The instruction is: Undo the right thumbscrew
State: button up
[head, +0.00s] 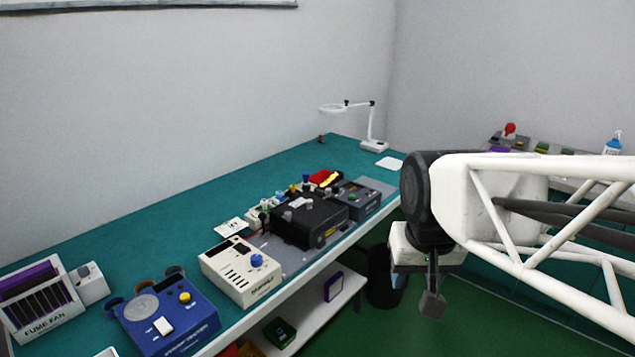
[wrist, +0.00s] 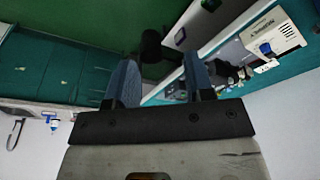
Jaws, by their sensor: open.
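A black unit (head: 312,233) with a yellow label sits on the teal bench in the head view. Small grey knobs stand on its top, one at its near left (head: 287,216) and one farther back (head: 316,196). They are too small to tell which is the right thumbscrew. My gripper (head: 432,300) hangs to the right of the bench, over the green floor, well apart from the unit. In the wrist view my gripper (wrist: 160,80) has its two fingers spread with nothing between them. The thumbscrew cannot be made out in the wrist view.
A cream box (head: 240,272) with a blue knob and a blue device (head: 165,318) stand nearer on the bench. A dark grey box (head: 358,199) sits right behind the unit. A magnifier lamp (head: 372,128) stands at the far end. A lower shelf (head: 312,308) holds small items.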

jog(key=w+a+r+m, duration=0.1)
jog(key=w+r, duration=0.1)
jog(key=w, duration=0.7)
jog(key=w+r+m, duration=0.1)
jog(key=w+r, duration=0.1)
jog(key=w, duration=0.6)
jog(key=m+g, duration=0.2)
jog(key=m, duration=0.4)
send_over(328, 189)
jog(key=f, duration=1.4)
jog(key=shift+s+d, duration=0.1)
jog(key=shift+s, duration=0.2)
jog(key=shift+w+f, duration=0.2)
jog(key=shift+w, duration=0.1)
jog(key=shift+f, duration=3.9)
grip_shut()
